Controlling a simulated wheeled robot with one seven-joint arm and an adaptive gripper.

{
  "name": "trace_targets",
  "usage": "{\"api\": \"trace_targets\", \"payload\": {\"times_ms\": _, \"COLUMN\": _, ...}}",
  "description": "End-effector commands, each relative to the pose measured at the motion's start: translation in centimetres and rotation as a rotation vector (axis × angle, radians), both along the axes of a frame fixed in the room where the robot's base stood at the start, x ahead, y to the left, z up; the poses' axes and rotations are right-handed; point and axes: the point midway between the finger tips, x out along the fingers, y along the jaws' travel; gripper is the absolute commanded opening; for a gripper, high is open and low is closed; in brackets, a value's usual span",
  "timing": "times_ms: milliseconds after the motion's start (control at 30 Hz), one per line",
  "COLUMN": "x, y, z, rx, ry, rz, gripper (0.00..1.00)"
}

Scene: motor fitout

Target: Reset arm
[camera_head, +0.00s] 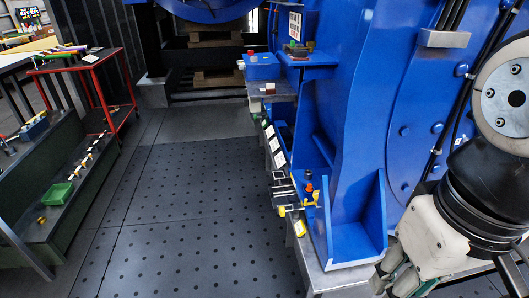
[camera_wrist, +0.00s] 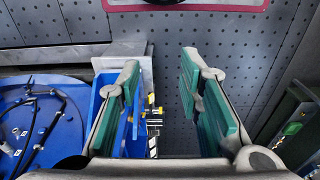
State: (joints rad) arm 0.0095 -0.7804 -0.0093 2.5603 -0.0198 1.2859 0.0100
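My gripper (camera_wrist: 160,65) is open in the wrist view. Its two green-padded fingers stand wide apart with nothing between them; the perforated floor and part of the blue machine show beyond. In the head view my gripper (camera_head: 400,282) is at the lower right, in front of the blue machine (camera_head: 352,120), with its fingertips partly cut off by the frame's bottom edge. My arm comes down from the right edge of the head view.
A blue bracket (camera_head: 345,225) and a yellow-handled clamp (camera_head: 290,209) are left of my gripper. A blue bin (camera_head: 262,66) sits farther back. A red-framed table (camera_head: 95,65) and a step with a green bin (camera_head: 57,193) stand at left. The perforated floor (camera_head: 190,215) between is clear.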

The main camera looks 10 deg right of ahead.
Motion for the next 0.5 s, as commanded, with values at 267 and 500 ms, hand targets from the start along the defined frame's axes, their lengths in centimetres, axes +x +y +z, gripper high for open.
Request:
{"api": "trace_targets", "payload": {"times_ms": 267, "x": 0.0, "y": 0.0, "z": 0.0, "rx": 0.000, "ry": 0.000, "rz": 0.000, "gripper": 0.33}}
{"api": "trace_targets", "payload": {"times_ms": 500, "x": 0.0, "y": 0.0, "z": 1.7, "rx": 0.001, "ry": -0.017, "rz": 0.001, "gripper": 0.33}}
